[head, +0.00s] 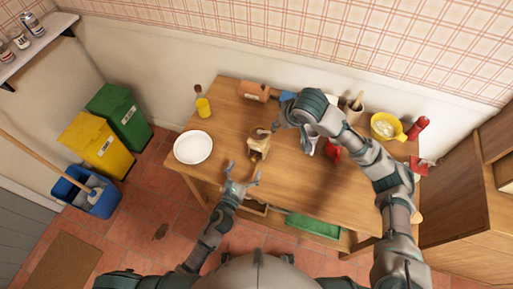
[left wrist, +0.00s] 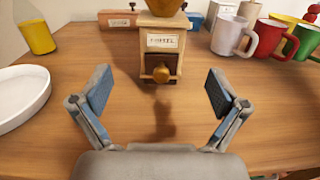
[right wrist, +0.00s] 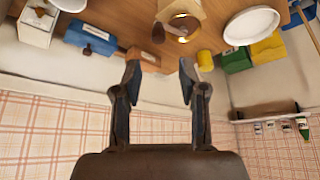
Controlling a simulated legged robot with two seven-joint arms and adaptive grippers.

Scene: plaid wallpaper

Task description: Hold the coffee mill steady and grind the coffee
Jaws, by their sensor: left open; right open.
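The coffee mill (head: 257,146) is a wooden box type with a small drawer and round knob. It stands upright on the wooden table; its front label and drawer face my left gripper in the left wrist view (left wrist: 162,42). My left gripper (head: 243,173) is open and empty at the table's front edge, its fingers apart in front of the mill, not touching it. The right wrist view shows the mill's top (right wrist: 180,20) with a brass-coloured bowl and a dark crank knob (right wrist: 158,34). My right gripper (right wrist: 160,60) is open and empty close to the knob; in the head view its arm partly hides it.
A white plate (head: 193,147) and yellow cup (head: 203,107) are left of the mill. An orange box (head: 254,90) lies behind. White (left wrist: 231,34), red (left wrist: 266,40) and green (left wrist: 303,43) mugs stand to the right. Bare tabletop lies directly before the mill.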

